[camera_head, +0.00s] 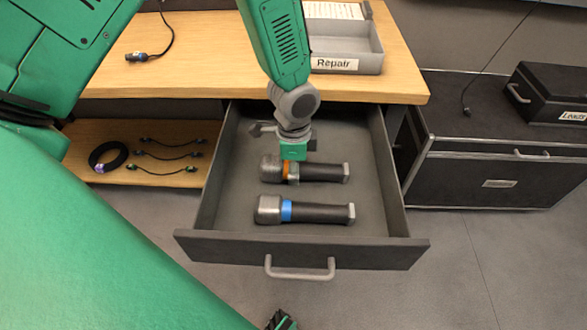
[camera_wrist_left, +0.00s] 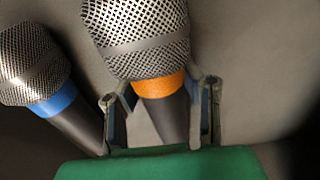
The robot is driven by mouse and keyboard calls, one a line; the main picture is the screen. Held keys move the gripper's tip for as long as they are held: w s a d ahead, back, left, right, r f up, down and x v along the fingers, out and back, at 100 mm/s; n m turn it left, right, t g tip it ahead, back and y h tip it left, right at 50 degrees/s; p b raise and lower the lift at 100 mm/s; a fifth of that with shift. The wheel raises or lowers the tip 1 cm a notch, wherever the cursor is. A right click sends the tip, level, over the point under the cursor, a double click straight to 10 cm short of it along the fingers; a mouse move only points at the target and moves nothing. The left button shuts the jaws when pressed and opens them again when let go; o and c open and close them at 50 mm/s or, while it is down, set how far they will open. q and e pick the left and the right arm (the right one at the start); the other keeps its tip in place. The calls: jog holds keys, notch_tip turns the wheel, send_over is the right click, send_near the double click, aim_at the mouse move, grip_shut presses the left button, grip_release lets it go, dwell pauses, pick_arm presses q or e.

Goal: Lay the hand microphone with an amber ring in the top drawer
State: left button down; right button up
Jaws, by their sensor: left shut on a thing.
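The hand microphone with an amber ring (camera_head: 325,172) lies along the floor of the open top drawer (camera_head: 303,254), its silver head to the left. My left gripper (camera_head: 293,156) reaches down into the drawer over it. In the left wrist view the gripper (camera_wrist_left: 161,112) has a finger on each side of the handle just below the amber ring (camera_wrist_left: 158,84), shut on the microphone. Its fingertips are mostly hidden in the head view. A dark part at the bottom edge may be my right gripper (camera_head: 282,320); its jaws cannot be made out.
A blue-ringed microphone (camera_head: 310,211) lies in the drawer, nearer its front; it also shows in the wrist view (camera_wrist_left: 52,102). A grey Repair tray (camera_head: 346,62) stands on the wooden bench. Cables lie on the shelf at left. A black case (camera_head: 500,182) stands at right.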

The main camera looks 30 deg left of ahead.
pick_arm(q)
jog(key=c, duration=1.3)
grip_release()
jog(key=shift+d+f, duration=0.1)
jog(key=shift+d, duration=0.1)
jog(key=shift+o, duration=1.2)
jog(key=shift+d, duration=0.1)
jog(key=shift+a, duration=0.45)
jog(key=r+p, duration=0.1)
jog(key=r, duration=0.2)
jog(key=r+p, duration=0.1)
jog(key=r, duration=0.3)
jog(key=r+p, duration=0.1)
jog(key=r, duration=0.3)
jog(key=shift+d+r, duration=0.15)
jog(key=shift+d, duration=0.15)
jog(key=shift+a+r+p, duration=0.2)
jog(key=shift+r+p, duration=0.1)
jog(key=shift+r, duration=0.2)
jog(key=shift+a, duration=0.15)
pick_arm(e)
notch_tip(320, 180, up, 4)
jog(key=shift+f, duration=0.25)
pick_arm(q)
jog(key=shift+d, duration=0.2)
pick_arm(e)
jog(key=shift+d, duration=0.2)
